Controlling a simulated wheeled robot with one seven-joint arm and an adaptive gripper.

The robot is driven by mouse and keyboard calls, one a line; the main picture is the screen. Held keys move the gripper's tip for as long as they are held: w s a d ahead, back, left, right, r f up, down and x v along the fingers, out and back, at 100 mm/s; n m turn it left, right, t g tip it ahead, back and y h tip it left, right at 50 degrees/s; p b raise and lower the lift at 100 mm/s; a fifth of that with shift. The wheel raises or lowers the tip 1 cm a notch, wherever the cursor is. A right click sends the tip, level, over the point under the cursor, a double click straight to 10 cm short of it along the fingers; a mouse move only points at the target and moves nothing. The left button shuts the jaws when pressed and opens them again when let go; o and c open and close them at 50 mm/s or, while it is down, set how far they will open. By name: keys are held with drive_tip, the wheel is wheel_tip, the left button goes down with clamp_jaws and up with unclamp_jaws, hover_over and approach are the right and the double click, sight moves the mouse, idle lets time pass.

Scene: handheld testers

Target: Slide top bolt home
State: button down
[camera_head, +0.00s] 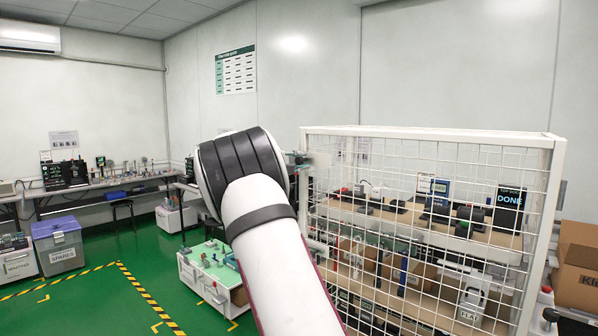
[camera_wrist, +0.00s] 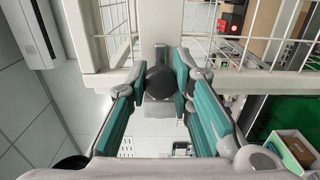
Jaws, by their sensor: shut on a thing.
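The top bolt shows in the wrist view as a dark round knob (camera_wrist: 159,76) on a pale metal bar, by the white frame of a wire-mesh cage. My gripper (camera_wrist: 161,84) has its teal-padded fingers on both sides of this knob and is shut on it. In the head view, my gripper (camera_head: 300,159) is small, at the upper left corner of the mesh cage (camera_head: 430,134). My arm hides part of it, and the bolt cannot be made out there. How far the bolt sits in its keeper cannot be told.
Inside the cage, shelves (camera_head: 425,222) hold several devices and boxes. A cardboard box (camera_head: 580,262) stands at the right. A low white crate (camera_head: 205,275) is on the green floor left of my arm.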

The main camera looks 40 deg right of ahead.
drive_tip(key=shift+w+a, duration=0.1)
drive_tip(key=shift+w, duration=0.2)
drive_tip(key=c, duration=1.4)
unclamp_jaws()
drive_tip(key=shift+w, duration=0.1)
drive_tip(key=s+a, duration=0.1)
drive_tip(key=a, duration=1)
drive_tip(key=shift+a, duration=0.4)
